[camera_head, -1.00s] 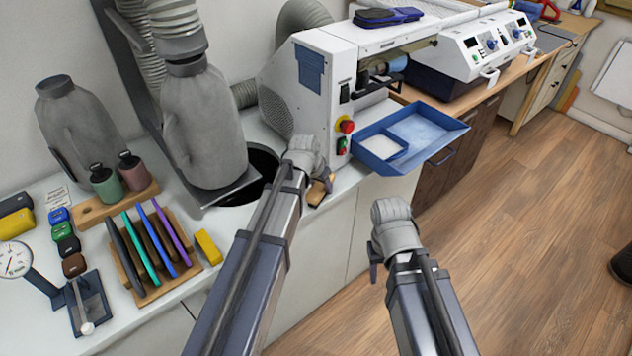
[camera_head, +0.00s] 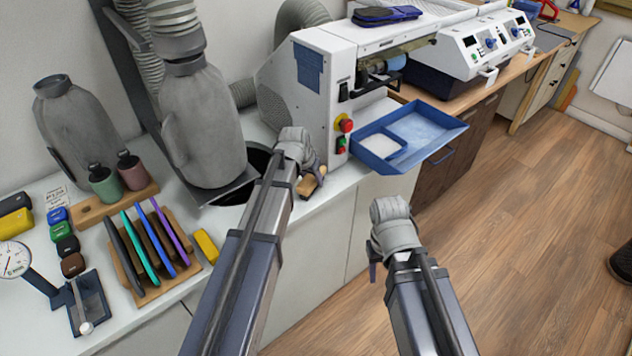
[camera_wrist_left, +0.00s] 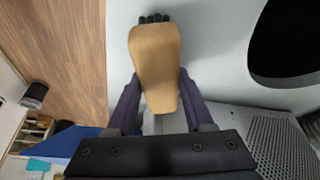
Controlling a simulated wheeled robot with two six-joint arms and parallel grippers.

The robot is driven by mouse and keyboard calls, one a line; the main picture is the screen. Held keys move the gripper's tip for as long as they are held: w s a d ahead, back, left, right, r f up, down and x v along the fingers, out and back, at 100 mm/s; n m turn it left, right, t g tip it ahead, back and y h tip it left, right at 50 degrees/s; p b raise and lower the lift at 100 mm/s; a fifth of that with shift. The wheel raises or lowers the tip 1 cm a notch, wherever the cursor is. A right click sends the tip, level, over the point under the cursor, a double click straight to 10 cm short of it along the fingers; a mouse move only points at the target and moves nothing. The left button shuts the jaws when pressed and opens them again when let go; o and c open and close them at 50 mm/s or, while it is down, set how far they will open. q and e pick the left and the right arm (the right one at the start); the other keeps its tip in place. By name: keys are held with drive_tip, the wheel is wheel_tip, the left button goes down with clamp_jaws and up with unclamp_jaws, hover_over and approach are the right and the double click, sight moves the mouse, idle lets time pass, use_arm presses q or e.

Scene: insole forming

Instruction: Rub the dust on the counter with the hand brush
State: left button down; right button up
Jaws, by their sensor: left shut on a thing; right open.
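The hand brush (camera_wrist_left: 155,65) has a tan wooden body with dark bristles at its far end in the left wrist view. My left gripper (camera_wrist_left: 157,108) is shut on it, one finger along each side. In the head view the brush (camera_head: 309,186) is a small tan piece partly hidden by my left gripper (camera_head: 303,172), over the counter edge beside the white machine. The light counter (camera_head: 334,189) lies under it; I cannot tell whether the bristles touch. I cannot make out dust on it. My right gripper (camera_head: 374,262) is open and empty above the floor.
A white grinding machine (camera_head: 316,96) with a blue tray (camera_head: 425,133) stands right of my left gripper. A round dark opening (camera_wrist_left: 290,40) is close to the brush. A rack of insoles (camera_head: 150,262) and a yellow block (camera_head: 207,246) stand to the left.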

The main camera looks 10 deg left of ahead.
use_arm(q)
drive_tip(key=shift+r, duration=0.1)
wheel_tip(320, 180, up, 6)
drive_tip(key=p, duration=0.6)
idle(0.4)
wheel_tip(320, 180, up, 3)
drive_tip(key=p, duration=0.3)
idle(0.5)
